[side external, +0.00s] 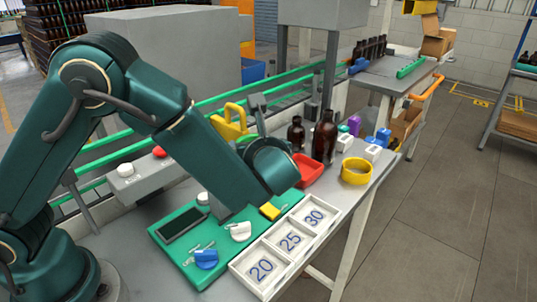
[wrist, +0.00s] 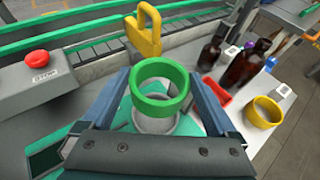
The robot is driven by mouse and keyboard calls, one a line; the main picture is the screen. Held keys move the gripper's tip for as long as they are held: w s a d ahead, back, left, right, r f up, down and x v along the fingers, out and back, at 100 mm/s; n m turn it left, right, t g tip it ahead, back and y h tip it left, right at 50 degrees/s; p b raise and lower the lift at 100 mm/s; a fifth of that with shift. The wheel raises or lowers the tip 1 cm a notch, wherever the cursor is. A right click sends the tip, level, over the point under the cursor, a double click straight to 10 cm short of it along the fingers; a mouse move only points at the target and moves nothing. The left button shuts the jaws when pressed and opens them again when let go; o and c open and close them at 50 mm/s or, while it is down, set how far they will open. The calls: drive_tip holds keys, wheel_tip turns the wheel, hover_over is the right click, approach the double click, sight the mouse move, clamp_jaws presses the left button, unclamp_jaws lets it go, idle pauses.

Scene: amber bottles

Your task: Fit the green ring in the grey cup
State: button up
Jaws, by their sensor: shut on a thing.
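The green ring (wrist: 160,104) is held between the two fingers of my gripper (wrist: 161,88) in the wrist view. My gripper is shut on it, one finger at each side. The grey cup (wrist: 154,126) shows just below the ring in that picture, partly covered by it. Whether ring and cup touch, or how far apart they are, I cannot tell.
A white tray (side external: 266,249) marked 20, 25 and 30 lies at the front of the bench. A green mat (side external: 172,252) holds small blue, white and yellow pieces. Brown bottles (side external: 324,138), a red tray (side external: 309,171) and a yellow ring (side external: 356,171) stand to the right.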

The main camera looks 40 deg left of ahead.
drive_tip(key=shift+f, duration=2.95)
drive_tip(key=shift+f, duration=1)
drive_tip(key=o, duration=1)
drive_tip(key=shift+r, duration=3)
